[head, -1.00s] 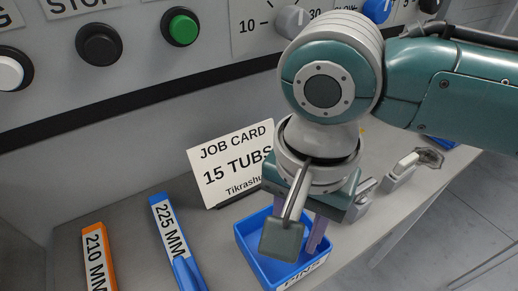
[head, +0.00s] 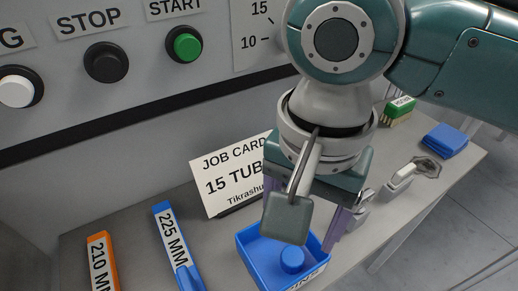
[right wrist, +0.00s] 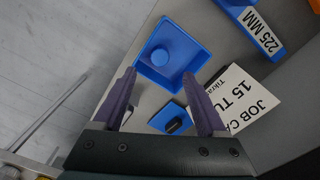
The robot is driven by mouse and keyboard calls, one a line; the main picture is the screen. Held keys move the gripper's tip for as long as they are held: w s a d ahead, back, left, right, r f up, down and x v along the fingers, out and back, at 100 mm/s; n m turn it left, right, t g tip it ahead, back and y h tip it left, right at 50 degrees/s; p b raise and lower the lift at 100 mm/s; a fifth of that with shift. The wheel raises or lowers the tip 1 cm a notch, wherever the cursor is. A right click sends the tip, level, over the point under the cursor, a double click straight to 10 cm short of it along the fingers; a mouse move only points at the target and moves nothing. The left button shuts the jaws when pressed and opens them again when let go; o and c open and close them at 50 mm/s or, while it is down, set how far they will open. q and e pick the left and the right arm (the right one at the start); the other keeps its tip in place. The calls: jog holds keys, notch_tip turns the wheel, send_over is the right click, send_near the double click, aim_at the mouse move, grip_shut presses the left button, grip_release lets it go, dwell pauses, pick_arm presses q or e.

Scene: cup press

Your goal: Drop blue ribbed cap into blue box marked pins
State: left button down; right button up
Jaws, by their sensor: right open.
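The blue box marked pins (head: 252,262) stands on the bench at the lower middle of the head view; its label is partly cut off. The blue ribbed cap (head: 292,260) lies inside it, on the box floor. In the right wrist view the cap (right wrist: 160,56) sits inside the box (right wrist: 187,72), apart from the fingers. My right gripper (right wrist: 159,74) is open and empty, its purple fingers pointing toward the box. In the head view its grey plate covers part of the box. My left gripper is out of view.
The job card (head: 225,178) stands behind the box. Orange (head: 101,262) and blue (head: 176,245) labelled bars lie left. A small blue tray with a dark piece (right wrist: 170,118) lies near the box. A blue block (head: 445,140) lies at the right.

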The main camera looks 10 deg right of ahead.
notch_tip(320, 180, up, 6)
jog(key=shift+f+p, duration=0.25)
jog(key=shift+p, duration=0.25)
jog(key=s+a+r+n+t+y+p, duration=0.1)
jog(key=s+a+r+n+y+p, duration=0.25)
jog(key=s+n+p, duration=0.2)
jog(key=s+d+r+n+t+h+p, duration=0.1)
jog(key=s+d+r+n+h+p, duration=0.2)
jog(key=d, duration=0.4)
jog(key=s+d+r+n+t+p, duration=0.2)
jog(key=s+d+r+p, duration=0.2)
jog(key=d+p, duration=0.15)
notch_tip(320, 180, up, 35)
jog(key=p, duration=3.5)
jog(key=shift+w+d+r, duration=0.15)
